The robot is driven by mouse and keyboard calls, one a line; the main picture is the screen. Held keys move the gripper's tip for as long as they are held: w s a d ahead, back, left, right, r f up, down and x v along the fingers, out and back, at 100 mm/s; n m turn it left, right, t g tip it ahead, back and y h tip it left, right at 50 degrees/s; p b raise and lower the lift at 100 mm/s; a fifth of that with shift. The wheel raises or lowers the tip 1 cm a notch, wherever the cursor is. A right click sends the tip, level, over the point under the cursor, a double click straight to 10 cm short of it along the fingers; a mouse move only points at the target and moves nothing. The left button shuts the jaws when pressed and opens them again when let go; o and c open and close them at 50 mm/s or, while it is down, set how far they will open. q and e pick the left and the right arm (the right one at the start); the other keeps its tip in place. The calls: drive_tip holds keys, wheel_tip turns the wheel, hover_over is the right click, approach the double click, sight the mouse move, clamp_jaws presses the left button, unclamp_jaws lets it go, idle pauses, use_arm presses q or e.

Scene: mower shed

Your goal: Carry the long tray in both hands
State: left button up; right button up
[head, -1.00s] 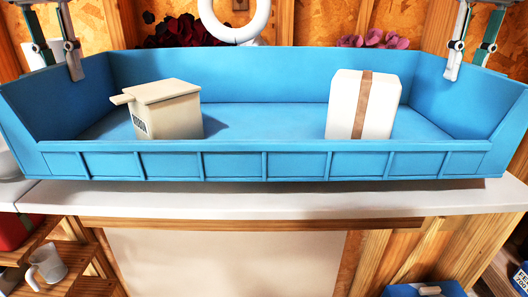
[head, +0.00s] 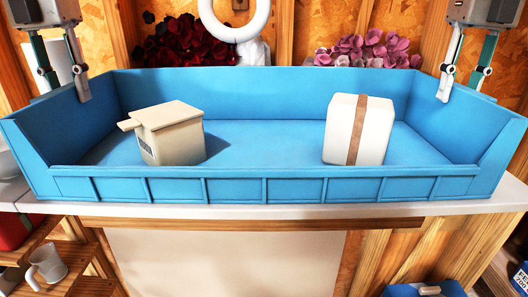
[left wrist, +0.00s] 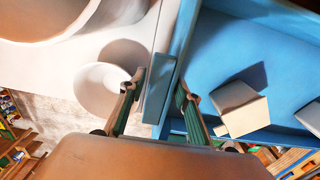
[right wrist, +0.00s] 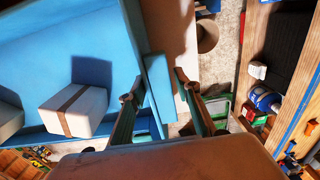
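The long blue tray (head: 265,188) spans the head view, looking level, just above or on the white counter; I cannot tell whether it touches. A beige lidded box (head: 178,145) stands in its left half and a white box with a brown band (head: 374,130) in its right half, both upright. My left gripper (head: 67,88) is at the tray's left end, one finger inside and one outside the wall. In the left wrist view, its fingers (left wrist: 161,86) straddle the blue edge. My right gripper (head: 459,87) straddles the right end wall likewise, also in the right wrist view (right wrist: 156,86).
The white counter (head: 300,222) runs under the tray. Dark red petals (head: 185,42) and pink petals (head: 372,48) lie behind it, with a white ring (head: 228,33) between. A round white vessel (left wrist: 100,88) stands beside the tray's left end. Shelves with a jug (head: 46,264) are at lower left.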

use_arm(q)
drive_tip(key=shift+d+r, duration=0.15)
use_arm(e)
drive_tip(key=shift+s+a+r, duration=0.1)
idle(0.3)
use_arm(q)
wheel_tip(320, 180, up, 7)
drive_tip(key=shift+f, duration=0.15)
drive_tip(key=shift+r, duration=0.3)
use_arm(e)
drive_tip(key=shift+r, duration=3.75)
